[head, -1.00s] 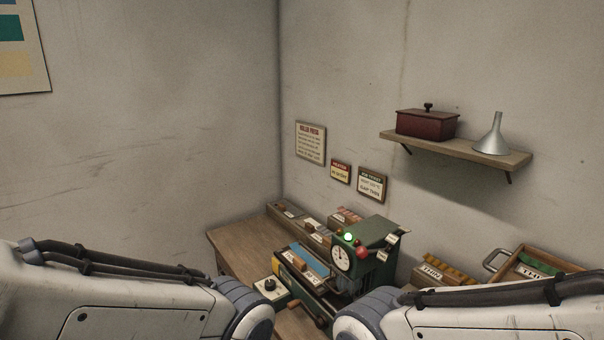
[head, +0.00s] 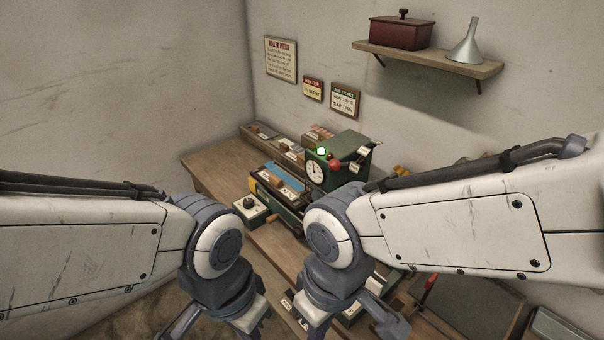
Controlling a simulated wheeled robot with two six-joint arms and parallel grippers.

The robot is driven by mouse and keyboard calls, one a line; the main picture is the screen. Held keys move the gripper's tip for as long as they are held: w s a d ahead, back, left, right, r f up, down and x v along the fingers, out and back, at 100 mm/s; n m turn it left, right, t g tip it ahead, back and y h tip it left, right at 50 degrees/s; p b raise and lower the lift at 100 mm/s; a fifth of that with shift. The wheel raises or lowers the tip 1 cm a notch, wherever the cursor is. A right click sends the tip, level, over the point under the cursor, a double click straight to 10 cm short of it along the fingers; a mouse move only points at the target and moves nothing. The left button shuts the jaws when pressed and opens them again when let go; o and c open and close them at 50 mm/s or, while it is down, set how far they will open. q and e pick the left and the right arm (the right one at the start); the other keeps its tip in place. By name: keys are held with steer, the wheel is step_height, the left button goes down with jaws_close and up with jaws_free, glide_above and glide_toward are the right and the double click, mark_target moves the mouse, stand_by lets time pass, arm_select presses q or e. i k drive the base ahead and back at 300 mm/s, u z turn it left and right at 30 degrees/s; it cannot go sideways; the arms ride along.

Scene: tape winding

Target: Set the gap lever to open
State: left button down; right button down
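The green roller press (head: 360,146) stands on the wooden bench, with a round white dial (head: 316,172) and a lit green lamp (head: 321,150) on its front. A red-knobbed lever (head: 334,162) sticks out at its upper front, beside small white tags (head: 362,152) too small to read. I cannot tell for certain that this is the gap lever, or its setting. My two arms come in from left and right and bend down in front of the bench. The fingertips of both grippers lie below the picture's bottom edge. My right arm hides part of the press's lower right side.
The bench (head: 215,165) has bare wood at its left end. A control box with a black knob (head: 250,203) sits before the press. A wall shelf (head: 428,58) holds a dark red box (head: 402,32) and a funnel (head: 466,42). Wall signs (head: 281,59) hang behind the bench.

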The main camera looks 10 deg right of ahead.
mark_target(334, 164)
steer(key=z, duration=0.05)
steer(key=k, duration=0.5)
steer(key=u, duration=1.15)
steer(key=i, duration=0.7)
steer(key=z, duration=1.7)
